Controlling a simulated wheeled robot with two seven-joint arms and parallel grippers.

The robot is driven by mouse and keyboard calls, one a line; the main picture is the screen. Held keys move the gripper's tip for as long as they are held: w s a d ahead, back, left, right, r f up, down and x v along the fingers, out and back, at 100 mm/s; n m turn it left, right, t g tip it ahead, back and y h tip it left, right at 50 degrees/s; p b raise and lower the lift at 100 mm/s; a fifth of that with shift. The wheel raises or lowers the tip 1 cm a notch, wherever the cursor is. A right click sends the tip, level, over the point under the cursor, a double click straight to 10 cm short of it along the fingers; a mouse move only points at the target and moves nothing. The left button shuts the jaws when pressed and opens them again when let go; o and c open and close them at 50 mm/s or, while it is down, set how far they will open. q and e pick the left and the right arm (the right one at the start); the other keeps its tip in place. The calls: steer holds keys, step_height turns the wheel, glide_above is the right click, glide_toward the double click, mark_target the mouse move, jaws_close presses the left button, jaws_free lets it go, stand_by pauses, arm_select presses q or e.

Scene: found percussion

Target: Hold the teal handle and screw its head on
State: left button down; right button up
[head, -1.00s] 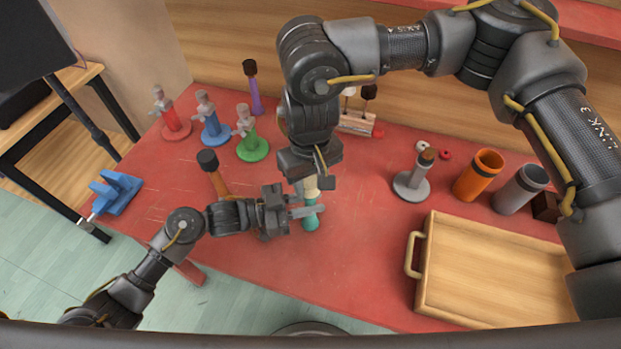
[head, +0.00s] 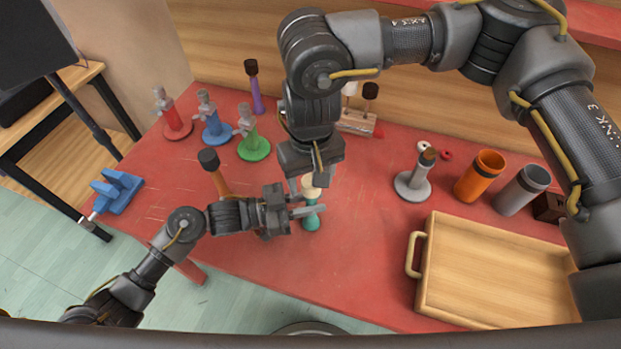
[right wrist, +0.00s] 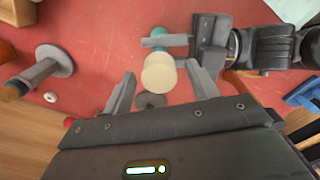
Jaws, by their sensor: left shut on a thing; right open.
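The teal handle (head: 311,221) stands roughly upright at the table's front middle. My left gripper (head: 308,208) is shut on it from the left. A cream head (head: 311,187) sits in line at the handle's upper end; the joint between them is not clear. In the right wrist view the cream head (right wrist: 159,73) hides most of the teal handle (right wrist: 158,32), with my left gripper (right wrist: 185,42) beside it. My right gripper (right wrist: 162,88) is open above the head, a finger on each side, with gaps between fingers and head.
A wooden tray (head: 420,275) lies at the front right. Orange (head: 478,177) and grey (head: 521,190) cups and a grey stand (head: 412,185) are on the right. A dark-headed mallet (head: 215,172) is behind my left arm. Red, blue and green stands (head: 253,146) are at the back left.

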steer(key=shift+r, duration=1.8)
steer(key=shift+r, duration=0.1)
steer(key=shift+c, duration=0.5)
